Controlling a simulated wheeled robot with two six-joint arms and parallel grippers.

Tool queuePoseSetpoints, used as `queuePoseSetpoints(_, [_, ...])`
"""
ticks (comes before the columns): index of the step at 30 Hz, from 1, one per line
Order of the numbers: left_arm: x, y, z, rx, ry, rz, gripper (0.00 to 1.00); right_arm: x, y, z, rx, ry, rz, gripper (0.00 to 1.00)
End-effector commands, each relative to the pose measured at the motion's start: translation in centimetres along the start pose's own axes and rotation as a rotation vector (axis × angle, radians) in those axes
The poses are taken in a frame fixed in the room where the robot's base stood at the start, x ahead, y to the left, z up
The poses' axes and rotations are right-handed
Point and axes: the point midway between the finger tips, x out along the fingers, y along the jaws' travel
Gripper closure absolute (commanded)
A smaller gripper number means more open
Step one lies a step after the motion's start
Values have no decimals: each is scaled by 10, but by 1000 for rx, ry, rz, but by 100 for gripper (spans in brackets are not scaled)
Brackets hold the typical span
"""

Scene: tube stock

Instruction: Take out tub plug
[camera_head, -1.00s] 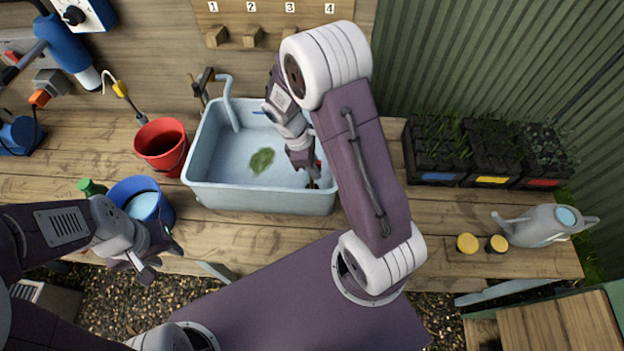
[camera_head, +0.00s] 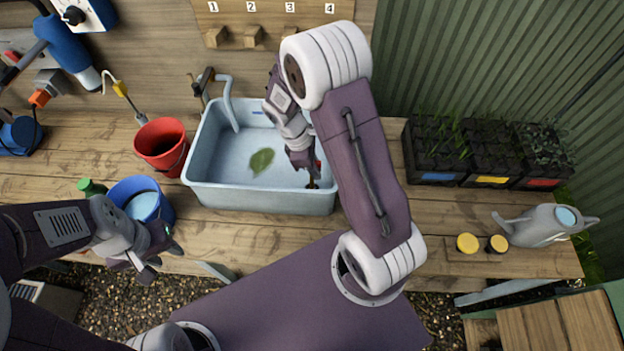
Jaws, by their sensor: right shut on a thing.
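The light blue tub (camera_head: 262,198) stands on the wooden bench, with a green leaf (camera_head: 261,161) inside it. My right gripper (camera_head: 311,180) reaches down into the tub's front right corner. It is shut on the plug (camera_head: 312,186), of which only a small dark part with a yellowish bit shows below the fingers. A bit of red shows beside the fingers. I cannot tell whether the plug is seated or raised. My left gripper (camera_head: 161,256) hangs in front of the bench's front edge, below the blue bucket. Its fingers look apart and nothing shows between them.
A red bucket (camera_head: 162,145) and a blue bucket (camera_head: 134,190) stand left of the tub. A tap (camera_head: 229,100) rises at its back left. Plant trays (camera_head: 436,166), yellow-topped jars (camera_head: 467,243) and a watering can (camera_head: 541,227) are at the right. Bench right of the tub has free room.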

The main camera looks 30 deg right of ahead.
Motion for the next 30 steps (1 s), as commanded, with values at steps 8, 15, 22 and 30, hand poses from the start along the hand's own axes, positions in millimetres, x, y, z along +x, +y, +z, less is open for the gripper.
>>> queuePoseSetpoints(8, [0, 0, 0, 0, 0, 0, 64, -1, 0, 0, 0, 0, 1, 100])
queuePoseSetpoints(15, [-3, 0, 0, 0, 0, 0, 64, -45, 2, 13, 3, 4, 6, 100])
queuePoseSetpoints(22, [-4, 0, 0, 0, 0, 0, 64, -88, 1, 26, 1, 2, 4, 100])
queuePoseSetpoints(30, [-4, 0, 0, 0, 0, 0, 64, -96, 0, 30, 0, -1, 1, 100])
